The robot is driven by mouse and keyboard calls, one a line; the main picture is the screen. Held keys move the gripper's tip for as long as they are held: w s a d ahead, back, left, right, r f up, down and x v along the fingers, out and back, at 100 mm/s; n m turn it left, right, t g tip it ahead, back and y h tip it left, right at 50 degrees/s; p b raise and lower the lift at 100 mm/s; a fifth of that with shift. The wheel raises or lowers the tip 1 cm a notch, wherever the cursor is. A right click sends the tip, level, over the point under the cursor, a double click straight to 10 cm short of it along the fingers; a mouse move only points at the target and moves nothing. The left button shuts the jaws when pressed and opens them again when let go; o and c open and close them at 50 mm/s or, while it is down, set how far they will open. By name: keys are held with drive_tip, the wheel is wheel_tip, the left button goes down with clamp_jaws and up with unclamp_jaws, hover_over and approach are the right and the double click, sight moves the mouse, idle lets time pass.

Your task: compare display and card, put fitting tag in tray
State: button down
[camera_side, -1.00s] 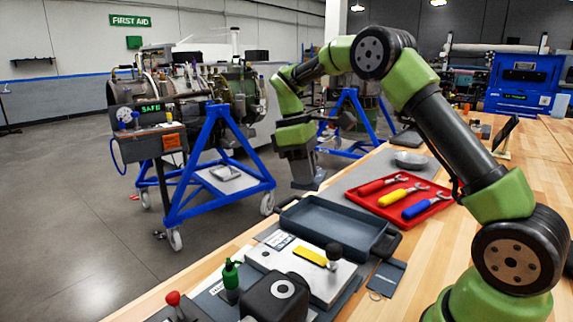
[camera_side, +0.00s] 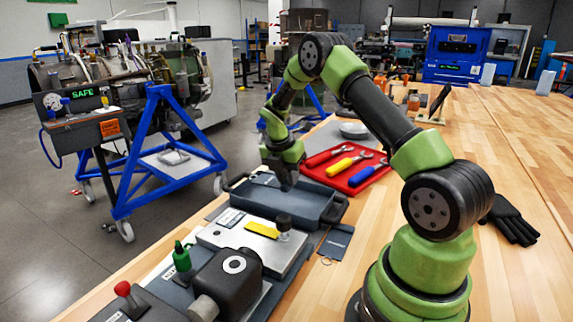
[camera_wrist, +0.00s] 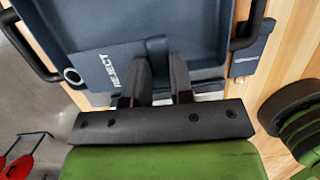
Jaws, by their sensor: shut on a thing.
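My gripper (camera_wrist: 155,85) is shut on a dark blue tag (camera_wrist: 105,68) with white lettering that reads REJECT and an eyelet at one end. In the side view my gripper (camera_side: 287,185) hangs over the far part of the dark grey-blue tray (camera_side: 312,213); the held tag is hard to make out there. I cannot tell whether the tag touches the tray. A second dark tag (camera_side: 336,241) lies on the bench beside the tray, its print unreadable. A display (camera_side: 83,95) on the turbine stand reads SAFE in green. A white printed card or label (camera_side: 230,217) lies near the tray, too small to read.
A red tray (camera_side: 358,180) with red, yellow and blue handled tools stands behind the tray. A fixture with a yellow bar (camera_side: 262,230), a green bottle-like part (camera_side: 182,257) and a red knob (camera_side: 122,289) is in front. A black glove (camera_side: 511,220) lies right. Bench at right is mostly clear.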

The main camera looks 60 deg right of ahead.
drive_tip(key=shift+f, duration=3.35)
drive_tip(key=c, duration=0.8)
unclamp_jaws()
drive_tip(key=shift+o, duration=0.2)
drive_tip(key=shift+r, duration=0.1)
drive_tip(key=shift+r, duration=3.95)
